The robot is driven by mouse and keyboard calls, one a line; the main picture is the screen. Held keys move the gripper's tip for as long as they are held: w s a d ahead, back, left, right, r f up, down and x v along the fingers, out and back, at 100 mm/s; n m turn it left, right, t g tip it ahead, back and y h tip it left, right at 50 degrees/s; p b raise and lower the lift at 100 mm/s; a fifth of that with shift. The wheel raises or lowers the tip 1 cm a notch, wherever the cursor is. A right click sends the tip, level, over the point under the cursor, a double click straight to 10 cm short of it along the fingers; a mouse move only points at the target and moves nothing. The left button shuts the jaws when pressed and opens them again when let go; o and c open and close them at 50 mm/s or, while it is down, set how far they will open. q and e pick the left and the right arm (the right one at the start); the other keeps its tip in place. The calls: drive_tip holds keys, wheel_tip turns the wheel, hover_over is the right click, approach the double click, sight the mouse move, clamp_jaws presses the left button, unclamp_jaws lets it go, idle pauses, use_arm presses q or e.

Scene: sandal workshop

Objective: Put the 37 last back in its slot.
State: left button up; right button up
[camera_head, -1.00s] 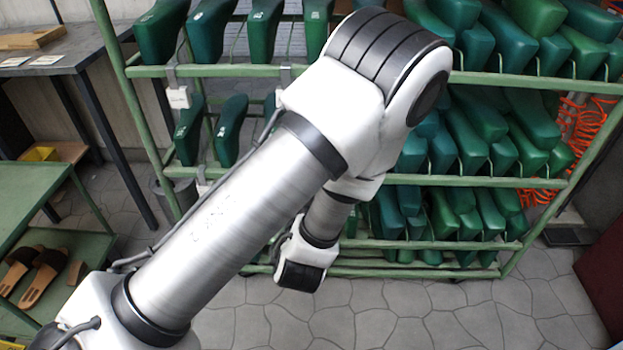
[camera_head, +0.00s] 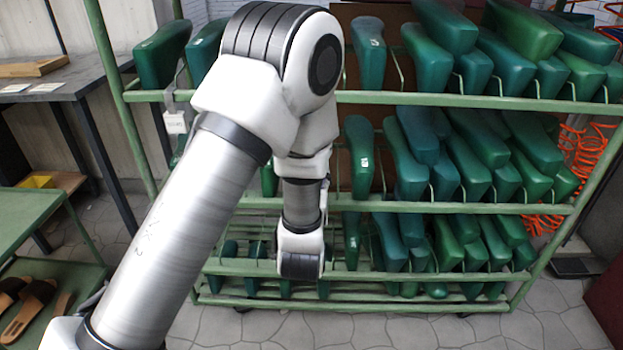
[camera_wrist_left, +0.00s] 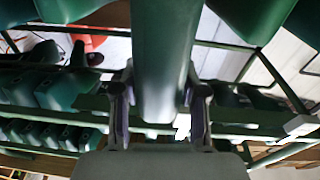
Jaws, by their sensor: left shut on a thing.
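In the left wrist view my left gripper (camera_wrist_left: 158,100) has its two fingers on either side of a green last (camera_wrist_left: 165,50) and is shut on it. The last runs from the top of that view down between the fingers. Its number is not visible, so I cannot tell its size. In the head view my left arm crosses the front of the green rack (camera_head: 450,207), and the gripper and held last are hidden behind its wrist. Several green lasts (camera_head: 367,55) hang on the rack's rails; no size is legible. My right gripper is not in view.
Lasts crowd the rack's right half, and my arm covers part of its left half. Orange coiled hose (camera_head: 585,150) hangs at the right. Floor in front of the rack is clear.

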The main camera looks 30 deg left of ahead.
use_arm(q)
drive_tip(key=shift+x, duration=2.1)
drive_tip(key=shift+a+f+p+x, duration=0.1)
drive_tip(key=shift+f+p+x, duration=0.05)
drive_tip(key=shift+x, duration=1.05)
drive_tip(key=shift+a+f+p+x, duration=0.15)
drive_tip(key=shift+f+x, duration=0.05)
drive_tip(key=shift+x, duration=0.95)
drive_tip(key=shift+f+b, duration=0.9)
drive_tip(key=shift+f, duration=0.45)
drive_tip(key=shift+f, duration=0.15)
drive_tip(key=o, duration=1.3)
drive_tip(key=shift+o, duration=0.2)
drive_tip(key=shift+s+f, duration=0.1)
